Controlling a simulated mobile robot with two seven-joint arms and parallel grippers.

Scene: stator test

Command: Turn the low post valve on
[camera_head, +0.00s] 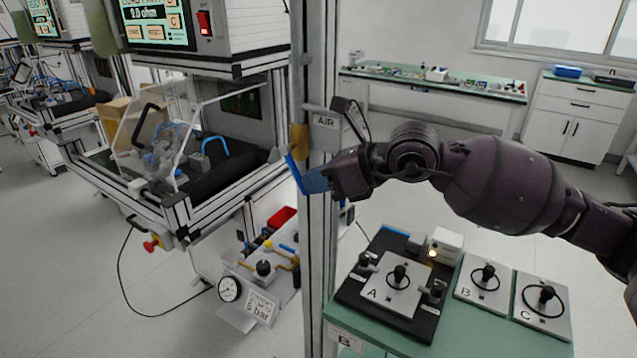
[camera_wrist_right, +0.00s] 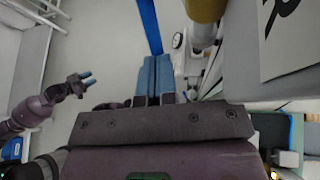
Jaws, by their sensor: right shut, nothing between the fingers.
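The post valve has a brass body (camera_head: 299,138) on the upright metal post, beside an AIR label (camera_head: 326,121). Its blue lever (camera_head: 292,166) points downward along the post in the head view. My right gripper (camera_head: 316,180) has its blue fingers shut with nothing between them, close beside the lever's lower part. In the right wrist view the shut fingers (camera_wrist_right: 155,76) point at the blue lever (camera_wrist_right: 149,25), with the brass body (camera_wrist_right: 204,8) to its right. I cannot tell whether they touch. My left gripper (camera_wrist_right: 86,77) shows small in the wrist view, away from the valve.
A green-topped cart (camera_head: 455,335) with plates marked A, B and C stands below my right arm. A test bench (camera_head: 190,210) is left of the post. A pressure gauge (camera_head: 229,289) and a 6 bar sign (camera_head: 261,308) sit low by the post.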

